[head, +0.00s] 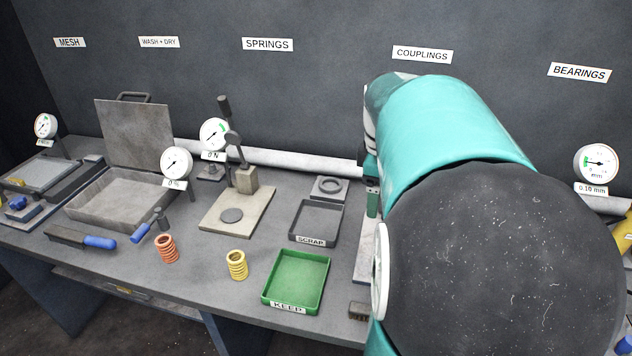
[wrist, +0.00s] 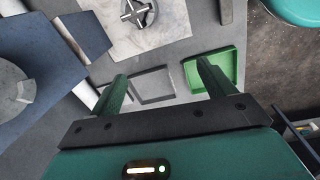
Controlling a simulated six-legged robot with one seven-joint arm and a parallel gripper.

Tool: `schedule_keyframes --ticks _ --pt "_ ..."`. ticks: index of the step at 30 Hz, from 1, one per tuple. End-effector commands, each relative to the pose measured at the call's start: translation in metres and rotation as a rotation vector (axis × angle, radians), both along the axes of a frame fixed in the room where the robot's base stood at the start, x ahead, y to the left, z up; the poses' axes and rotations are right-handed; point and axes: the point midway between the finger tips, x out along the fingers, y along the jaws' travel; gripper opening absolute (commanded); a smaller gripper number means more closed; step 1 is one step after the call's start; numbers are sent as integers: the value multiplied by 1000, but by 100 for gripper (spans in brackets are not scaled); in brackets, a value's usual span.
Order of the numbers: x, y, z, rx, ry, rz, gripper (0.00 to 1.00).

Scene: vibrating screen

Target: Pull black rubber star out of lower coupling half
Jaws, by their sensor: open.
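In the wrist view, a dark cross-shaped star (wrist: 138,12) sits in a round grey coupling half (wrist: 149,18), cut by the top edge of the picture. The coupling half stands on a pale plate (wrist: 175,38). My gripper (wrist: 160,77) is open, with its two green fingers spread apart and nothing between them. The star lies beyond the fingertips and a little to the left, apart from them.
The green KEEP tray (head: 323,281) and grey SCRAP tray (head: 293,237) stand empty on the bench, left of my arm. A yellow spring (head: 237,264) and an orange spring (head: 167,248) stand near the front edge. A press (head: 241,180) and several gauges stand further left.

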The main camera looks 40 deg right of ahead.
Motion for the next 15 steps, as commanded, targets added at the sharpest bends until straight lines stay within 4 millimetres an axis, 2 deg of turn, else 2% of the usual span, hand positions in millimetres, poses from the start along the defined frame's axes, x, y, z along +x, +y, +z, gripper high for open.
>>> schedule_keyframes --ticks 1,3,6,11,15 --pt "-7 -25 -4 21 15 19 82" --pt "-16 -49 -7 46 29 57 82" --pt "-26 -72 -10 71 37 99 82" --pt "-33 -84 -19 86 41 123 82" --pt "-33 -83 -41 88 42 125 82"
